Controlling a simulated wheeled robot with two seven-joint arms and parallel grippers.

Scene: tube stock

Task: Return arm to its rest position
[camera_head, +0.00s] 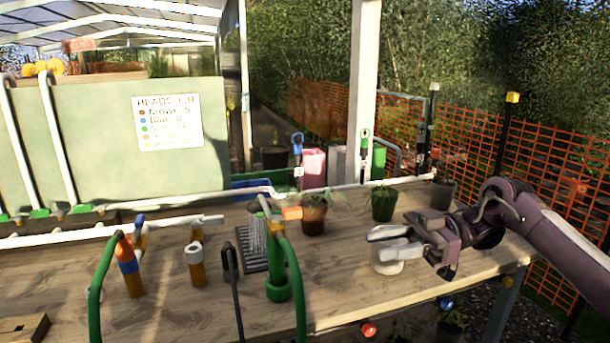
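My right arm comes in from the right edge, and its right gripper (377,245) points left over the front right part of the wooden table (345,290). Its two pale fingers look apart, with nothing seen held between them. A white round cup-like thing (387,266) shows just below the fingers; I cannot tell whether they touch it. My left gripper and arm are not in view.
Potted plants (383,207) (313,219) stand behind the gripper. A green pipe stand (278,290), orange-brown tubes (195,265) and a dark ribbed tray (252,262) stand left of it. White pipes (170,204) cross the table. An orange mesh fence (480,150) is behind.

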